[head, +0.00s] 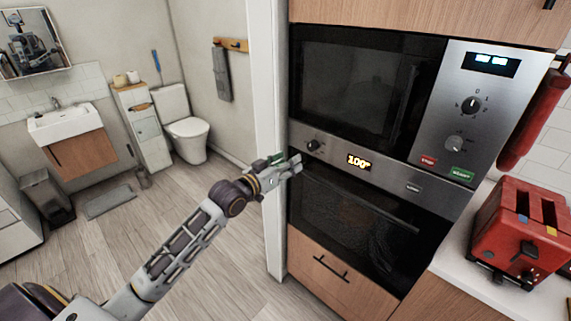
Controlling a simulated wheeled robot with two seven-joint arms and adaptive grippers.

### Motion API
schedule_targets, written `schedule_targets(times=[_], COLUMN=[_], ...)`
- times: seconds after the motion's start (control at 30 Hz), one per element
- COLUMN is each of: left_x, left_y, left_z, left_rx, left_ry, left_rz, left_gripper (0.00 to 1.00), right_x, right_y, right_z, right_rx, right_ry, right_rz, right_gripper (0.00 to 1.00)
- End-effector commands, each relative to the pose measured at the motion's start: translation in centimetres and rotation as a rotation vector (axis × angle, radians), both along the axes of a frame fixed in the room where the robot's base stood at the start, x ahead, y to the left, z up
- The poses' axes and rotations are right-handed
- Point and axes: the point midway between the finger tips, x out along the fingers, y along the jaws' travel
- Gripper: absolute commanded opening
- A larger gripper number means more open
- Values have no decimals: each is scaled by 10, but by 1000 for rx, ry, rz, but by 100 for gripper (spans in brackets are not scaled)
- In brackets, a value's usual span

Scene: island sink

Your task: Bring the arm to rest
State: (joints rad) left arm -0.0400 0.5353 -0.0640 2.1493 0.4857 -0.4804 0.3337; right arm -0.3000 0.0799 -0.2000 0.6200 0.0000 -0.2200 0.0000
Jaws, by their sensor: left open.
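My left gripper (290,163) is at the end of my left arm, which reaches up from the lower left of the head view. Its fingers are apart and hold nothing that I can see. It is in front of the left edge of the oven (355,225), just below the knob (313,145) on the control panel. I cannot tell whether it touches the oven front. The oven display reads 100°. My right gripper is not in view.
A microwave (350,85) is above the oven, with its door shut. A red toaster (520,235) stands on the white counter (465,255) at right. A white door frame (268,90) is beside the oven. A toilet (184,125) and sink (65,122) are behind, with open wooden floor before them.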

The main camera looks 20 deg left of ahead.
Motion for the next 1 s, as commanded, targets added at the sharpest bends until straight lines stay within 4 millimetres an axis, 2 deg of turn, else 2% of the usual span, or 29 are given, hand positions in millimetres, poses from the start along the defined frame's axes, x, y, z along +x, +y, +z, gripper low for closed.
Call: schedule_targets(times=[0.73,1.0], left_x=[-4,-4], left_y=[1,1], left_z=[1,7], left_rx=[4,71], left_ry=[-3,-52], left_rz=[-1,-3], left_gripper=[54,54], right_x=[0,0], right_y=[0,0], right_z=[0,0], right_rx=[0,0], right_ry=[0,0], right_rz=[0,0], right_gripper=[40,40])
